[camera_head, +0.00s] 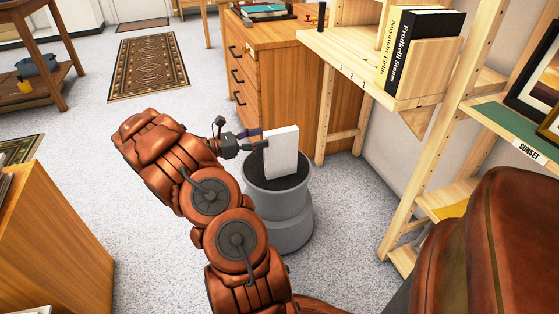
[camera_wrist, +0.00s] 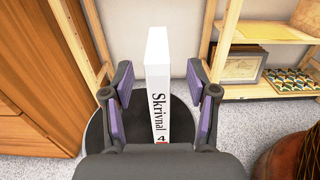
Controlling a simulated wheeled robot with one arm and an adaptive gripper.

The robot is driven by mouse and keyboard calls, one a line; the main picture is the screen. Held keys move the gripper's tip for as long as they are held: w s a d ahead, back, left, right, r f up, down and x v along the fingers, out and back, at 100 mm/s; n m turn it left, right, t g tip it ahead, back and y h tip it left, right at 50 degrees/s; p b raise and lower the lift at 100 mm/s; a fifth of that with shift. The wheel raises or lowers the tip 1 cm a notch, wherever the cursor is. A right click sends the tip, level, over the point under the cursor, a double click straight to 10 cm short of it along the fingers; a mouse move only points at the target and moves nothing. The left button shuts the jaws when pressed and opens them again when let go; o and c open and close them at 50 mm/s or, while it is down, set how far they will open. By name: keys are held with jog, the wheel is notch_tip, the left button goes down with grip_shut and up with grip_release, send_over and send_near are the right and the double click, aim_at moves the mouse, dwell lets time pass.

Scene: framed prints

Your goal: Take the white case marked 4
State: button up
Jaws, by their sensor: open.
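The white case (camera_wrist: 158,88) stands upright between my gripper's fingers in the wrist view. Its spine reads "Skrivnal" with a 4 near the bottom. In the head view the white case (camera_head: 282,153) stands on the dark top of a grey round stand (camera_head: 279,220). My gripper (camera_wrist: 159,105) is open, with one purple-padded finger on each side of the case and a visible gap on both sides. In the head view my gripper (camera_head: 256,140) reaches the case from the left. The case's lower end is partly hidden by my gripper in the wrist view.
A wooden drawer cabinet (camera_head: 265,75) stands behind the stand. A wooden shelf (camera_head: 345,62) holds a black book (camera_head: 423,48) and a pale book. Another shelf at right carries framed pictures (camera_head: 541,70).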

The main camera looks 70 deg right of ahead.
aim_at(281, 134)
jog(key=shift+b+x, duration=1.95)
jog(key=shift+x, duration=1.95)
jog(key=shift+w+d+f, duration=0.1)
jog(key=shift+f, duration=0.05)
grip_shut()
